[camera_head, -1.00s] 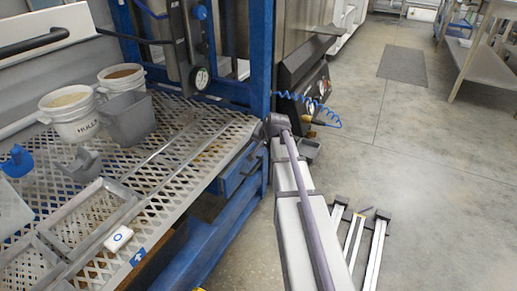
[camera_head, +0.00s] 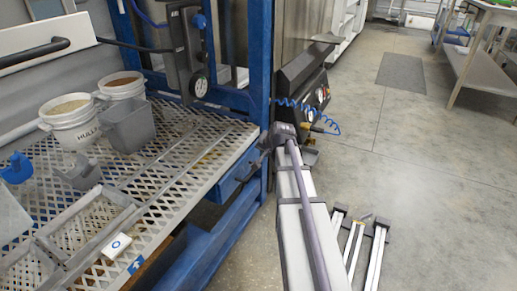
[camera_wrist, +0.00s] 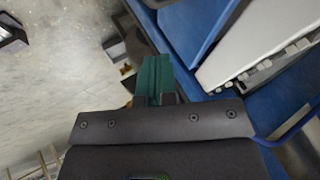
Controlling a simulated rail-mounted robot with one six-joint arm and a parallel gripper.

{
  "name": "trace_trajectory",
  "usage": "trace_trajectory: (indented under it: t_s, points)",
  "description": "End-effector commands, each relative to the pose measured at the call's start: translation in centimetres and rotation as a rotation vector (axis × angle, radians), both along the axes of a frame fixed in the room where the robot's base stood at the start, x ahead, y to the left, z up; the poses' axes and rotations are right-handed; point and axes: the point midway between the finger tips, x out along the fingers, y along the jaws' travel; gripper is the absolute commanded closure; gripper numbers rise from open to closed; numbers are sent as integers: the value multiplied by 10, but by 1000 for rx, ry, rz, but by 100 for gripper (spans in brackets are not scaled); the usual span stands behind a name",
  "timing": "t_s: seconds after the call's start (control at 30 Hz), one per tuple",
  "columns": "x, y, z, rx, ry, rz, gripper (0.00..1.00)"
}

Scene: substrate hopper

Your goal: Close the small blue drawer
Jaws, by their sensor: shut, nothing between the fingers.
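The small blue drawer (camera_head: 230,181) sits under the right edge of the mesh-topped table in the head view. How far it stands out is hard to tell. My gripper (camera_head: 256,166) is beside the drawer's right end, with the wrist bent toward it; I cannot tell whether they touch. In the wrist view my gripper's green fingers (camera_wrist: 155,78) are together, with nothing visible between them. Blue surfaces lie just right of the fingers there, but I cannot tell which belongs to the drawer.
The blue frame post (camera_head: 259,75) rises close behind my gripper. A dark panel with gauges (camera_head: 318,95) and a coiled blue hose (camera_head: 305,115) are behind the arm. The mesh table (camera_head: 190,185) holds buckets and trays. Open floor (camera_head: 430,170) lies to the right.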

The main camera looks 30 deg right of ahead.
Motion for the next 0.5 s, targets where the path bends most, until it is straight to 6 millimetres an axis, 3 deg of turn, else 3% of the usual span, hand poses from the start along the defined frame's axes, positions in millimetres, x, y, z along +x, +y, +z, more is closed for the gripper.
trace_trajectory:
  t_s: [0.03,0.2,0.33,0.5]
  points:
    - [-12,3,26,0,1,-1,100]
    - [-42,7,65,-1,2,-1,100]
    - [-55,8,79,0,3,-2,100]
    - [-61,8,81,-1,3,-1,100]
